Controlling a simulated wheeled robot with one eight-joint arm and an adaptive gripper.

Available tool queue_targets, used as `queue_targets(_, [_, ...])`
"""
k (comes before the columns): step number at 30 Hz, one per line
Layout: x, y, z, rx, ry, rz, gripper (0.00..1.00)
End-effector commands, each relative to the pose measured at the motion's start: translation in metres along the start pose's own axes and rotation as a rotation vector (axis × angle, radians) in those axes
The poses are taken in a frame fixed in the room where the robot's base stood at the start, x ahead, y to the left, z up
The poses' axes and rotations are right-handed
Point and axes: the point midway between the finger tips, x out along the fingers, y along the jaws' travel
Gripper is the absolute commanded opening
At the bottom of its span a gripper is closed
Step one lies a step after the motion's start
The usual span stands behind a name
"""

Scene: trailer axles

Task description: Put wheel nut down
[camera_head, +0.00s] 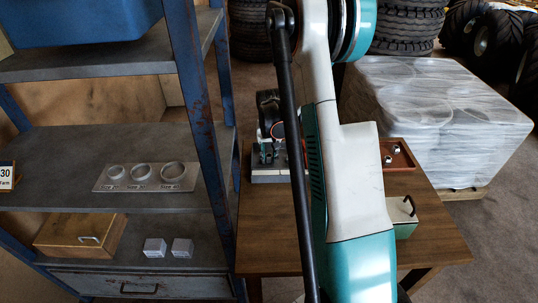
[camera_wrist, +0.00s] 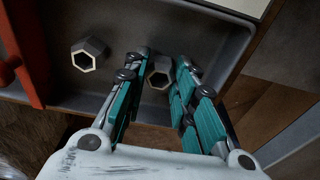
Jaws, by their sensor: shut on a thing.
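My gripper (camera_wrist: 162,66) is shut on a grey hexagonal wheel nut (camera_wrist: 160,77), which sits between its teal fingers in the wrist view. The held nut is over or in a grey tray (camera_wrist: 215,40); I cannot tell whether it touches the tray floor. A second wheel nut (camera_wrist: 89,53) lies in the same tray to the left, apart from my fingers. In the head view the grey tray (camera_head: 268,179) is on the wooden table, partly hidden by my arm. The held nut cannot be made out there.
A red bar (camera_wrist: 22,50) is at the tray's left in the wrist view. A brown tray (camera_head: 402,163) with two nuts (camera_head: 397,149) and a green box (camera_head: 404,214) stand on the table (camera_head: 270,235). A blue shelf rack (camera_head: 197,120) is close on the left.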

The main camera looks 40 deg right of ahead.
Motion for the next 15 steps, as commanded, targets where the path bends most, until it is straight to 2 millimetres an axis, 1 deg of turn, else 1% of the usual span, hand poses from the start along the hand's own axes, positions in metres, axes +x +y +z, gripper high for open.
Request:
queue_targets(5, [0.0042,0.0,0.0004,0.0,0.0,0.0,0.0])
queue_targets(6, [0.003,0.0,0.0003,0.0,0.0,0.0,0.34])
queue_targets(7, [0.0027,0.0,0.0003,0.0,0.0,0.0,0.41])
queue_targets(8, [0.0027,0.0,0.0003,0.0,0.0,0.0,0.45])
queue_targets(15, [0.0025,0.0,0.0002,0.0,0.0,0.0,0.45])
